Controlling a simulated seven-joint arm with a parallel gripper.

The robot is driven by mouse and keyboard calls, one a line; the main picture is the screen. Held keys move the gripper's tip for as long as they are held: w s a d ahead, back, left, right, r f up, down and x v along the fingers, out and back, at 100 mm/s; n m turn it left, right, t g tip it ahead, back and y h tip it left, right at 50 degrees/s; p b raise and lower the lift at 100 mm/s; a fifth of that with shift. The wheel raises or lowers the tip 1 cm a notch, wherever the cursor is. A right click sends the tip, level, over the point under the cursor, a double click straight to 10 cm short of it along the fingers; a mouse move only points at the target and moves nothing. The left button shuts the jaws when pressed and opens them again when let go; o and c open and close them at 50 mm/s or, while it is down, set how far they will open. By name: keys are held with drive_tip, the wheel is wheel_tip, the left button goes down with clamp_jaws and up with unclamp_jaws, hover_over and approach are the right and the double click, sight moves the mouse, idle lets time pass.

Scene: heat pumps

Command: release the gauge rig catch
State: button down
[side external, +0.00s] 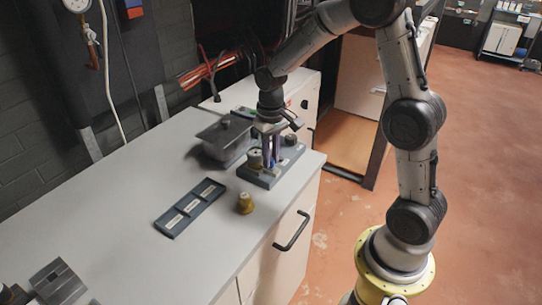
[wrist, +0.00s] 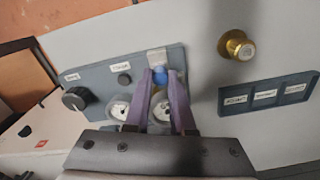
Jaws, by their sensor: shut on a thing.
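The gauge rig is a blue-grey plate (side external: 262,180) near the right end of the counter; it also shows in the wrist view (wrist: 92,72). It carries two round white dials (wrist: 119,108), a large black knob (wrist: 76,98), a smaller dark knob (wrist: 124,79) and small labels. My gripper (wrist: 160,82) reaches down over the rig, its purple fingers shut on a small blue piece (wrist: 161,74), apparently the catch. A pale tab (wrist: 156,56) sits just beyond the fingertips. The fingers partly cover the dials and the blue piece. In the side view my gripper (side external: 270,156) hides part of the rig.
A brass fitting (side external: 245,203) stands on the counter in front of the rig, also in the wrist view (wrist: 237,45). A dark labelled three-slot tray (side external: 166,221) lies to the left. A grey box (side external: 222,138) stands behind the rig.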

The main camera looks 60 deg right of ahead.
drive_tip(key=shift+r, duration=0.1)
idle(0.3)
drive_tip(key=shift+s, duration=0.8)
drive_tip(key=c, duration=0.8)
unclamp_jaws()
drive_tip(key=shift+o, duration=0.2)
wheel_tip(320, 180, up, 14)
